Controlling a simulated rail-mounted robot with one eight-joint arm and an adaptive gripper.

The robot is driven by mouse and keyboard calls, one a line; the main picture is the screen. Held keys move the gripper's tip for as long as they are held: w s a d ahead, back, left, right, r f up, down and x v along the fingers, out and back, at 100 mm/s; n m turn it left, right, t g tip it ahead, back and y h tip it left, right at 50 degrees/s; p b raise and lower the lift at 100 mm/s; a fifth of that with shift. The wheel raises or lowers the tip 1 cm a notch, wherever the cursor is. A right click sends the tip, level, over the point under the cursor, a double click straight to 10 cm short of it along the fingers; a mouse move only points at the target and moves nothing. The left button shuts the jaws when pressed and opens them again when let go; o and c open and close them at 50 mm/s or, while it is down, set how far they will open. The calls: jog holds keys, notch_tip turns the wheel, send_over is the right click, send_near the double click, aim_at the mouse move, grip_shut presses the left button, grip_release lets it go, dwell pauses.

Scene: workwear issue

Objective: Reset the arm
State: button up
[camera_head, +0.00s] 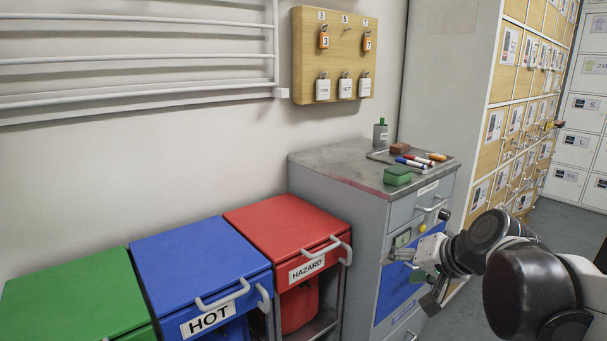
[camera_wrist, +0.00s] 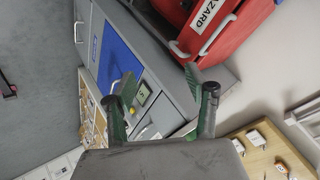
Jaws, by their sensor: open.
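My arm (camera_head: 530,285) reaches in from the lower right in the head view, bent, with dark joint covers. My gripper (camera_head: 424,285) is in front of the grey cabinet (camera_head: 340,205), beside its blue panel. In the wrist view my gripper (camera_wrist: 162,92) is open, its two green-and-dark fingers apart with nothing held between them. The cabinet front, with a small display (camera_wrist: 143,94) and a yellow knob, shows beyond the fingers.
Red HAZARD (camera_head: 290,230), blue HOT (camera_head: 200,262) and green (camera_head: 75,295) bins stand left of the cabinet. A wooden key board (camera_head: 335,55) hangs above. Lockers (camera_head: 510,110) stand at right, with bare floor before them.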

jog(key=s+f+n+g+h, duration=0.1)
jog(key=s+f+n+h, duration=0.1)
jog(key=s, duration=0.7)
jog(key=s+f+n+g+h, duration=0.1)
jog(key=s+n+h, duration=0.1)
jog(key=s, duration=0.7)
notch_tip(320, 180, up, 18)
jog(key=p, duration=1.8)
jog(key=shift+w+a+t, duration=0.15)
jog(key=shift+w+t, duration=0.15)
jog(key=shift+w, duration=0.1)
